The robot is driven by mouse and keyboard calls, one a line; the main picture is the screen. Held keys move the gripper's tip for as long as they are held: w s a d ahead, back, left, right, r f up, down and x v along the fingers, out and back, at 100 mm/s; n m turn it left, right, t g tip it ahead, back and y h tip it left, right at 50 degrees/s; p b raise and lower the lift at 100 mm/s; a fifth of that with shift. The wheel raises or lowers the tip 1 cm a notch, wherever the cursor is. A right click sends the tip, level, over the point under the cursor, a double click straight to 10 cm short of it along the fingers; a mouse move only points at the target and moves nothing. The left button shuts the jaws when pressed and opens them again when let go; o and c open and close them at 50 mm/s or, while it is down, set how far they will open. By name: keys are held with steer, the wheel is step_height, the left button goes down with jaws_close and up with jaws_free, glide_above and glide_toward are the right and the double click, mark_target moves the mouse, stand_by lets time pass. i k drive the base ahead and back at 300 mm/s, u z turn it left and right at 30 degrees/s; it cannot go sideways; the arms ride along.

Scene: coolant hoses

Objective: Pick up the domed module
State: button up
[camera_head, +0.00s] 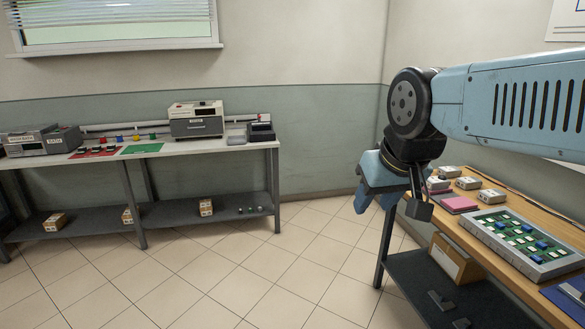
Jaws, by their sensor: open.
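My gripper (377,202) hangs at the end of my blue arm, pointing down, near the left end of the wooden bench (480,252). It is open, and I see nothing held in it. I cannot pick out the domed module with certainty. Small pale units (468,183) stand at the back of the wooden bench, too small to tell if any is domed. My wrist and gripper hide part of that bench's left end.
A grey tray (533,274) of green boards and a pink block (459,204) lie on the wooden bench. A brown box (455,259) is on its lower shelf. A long bench (183,147) with instruments stands along the far wall. The tiled floor between is clear.

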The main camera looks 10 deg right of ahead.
mark_target(441, 182)
steer(key=z, duration=0.3)
steer(key=i, duration=0.9)
steer(key=z, duration=1.2)
steer(key=i, duration=0.9)
steer(key=z, duration=0.55)
steer(key=k, duration=0.85)
steer(key=z, duration=0.2)
steer(key=i, duration=0.9)
steer(key=u, duration=0.05)
